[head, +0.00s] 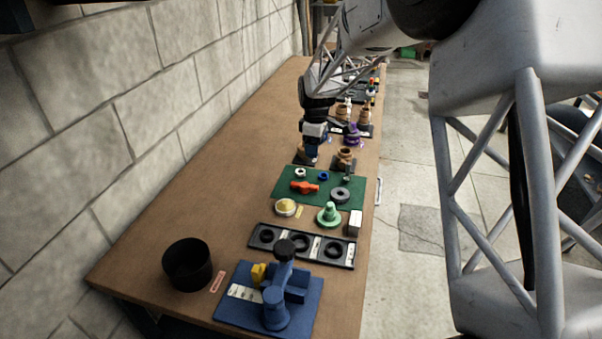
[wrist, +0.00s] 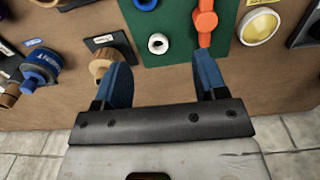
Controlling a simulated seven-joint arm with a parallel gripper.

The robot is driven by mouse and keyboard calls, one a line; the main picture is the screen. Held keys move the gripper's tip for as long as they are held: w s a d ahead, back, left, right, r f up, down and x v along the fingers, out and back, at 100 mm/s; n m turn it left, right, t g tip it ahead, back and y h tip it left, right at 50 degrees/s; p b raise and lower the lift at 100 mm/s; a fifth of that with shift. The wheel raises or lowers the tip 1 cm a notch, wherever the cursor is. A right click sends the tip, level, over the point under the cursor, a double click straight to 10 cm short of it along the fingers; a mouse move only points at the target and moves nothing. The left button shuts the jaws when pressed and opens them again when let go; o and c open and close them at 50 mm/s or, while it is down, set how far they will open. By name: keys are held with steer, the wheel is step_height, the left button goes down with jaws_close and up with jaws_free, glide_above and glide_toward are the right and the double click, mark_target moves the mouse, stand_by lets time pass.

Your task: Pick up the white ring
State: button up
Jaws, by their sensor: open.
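The white ring (head: 300,173) lies on the dark green mat (head: 282,192), near its far left corner in the head view. In the wrist view the white ring (wrist: 158,43) lies flat with its dark hole showing, above the gap between my fingertips. My gripper (head: 311,158) is just beyond the mat's far edge, above the table. In the wrist view my gripper (wrist: 162,72) has its two blue fingers spread wide with nothing between them. The ring is apart from both fingers.
An orange-red valve-like part (wrist: 206,22) and a blue ring (wrist: 145,4) lie near the white ring on the mat. A wooden fitting (wrist: 103,66) stands beside my left-hand finger. A yellow-topped round part (wrist: 259,26) lies to the right. A stone wall (head: 160,110) borders the table.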

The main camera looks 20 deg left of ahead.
steer(key=n, duration=0.1)
glide_toward(301, 169)
steer(key=shift+s+d+f, duration=0.4)
steer(key=shift+d+f, duration=0.05)
steer(key=shift+f, duration=0.05)
steer(key=shift+f, duration=0.1)
steer(key=shift+f, duration=1.2)
steer(key=shift+f, duration=0.1)
steer(key=shift+s+a+f, duration=0.1)
steer(key=shift+f, duration=1.15)
steer(key=shift+a+f, duration=0.1)
steer(key=shift+f, duration=1.15)
steer(key=shift+c, duration=0.3)
steer(key=c, duration=0.9)
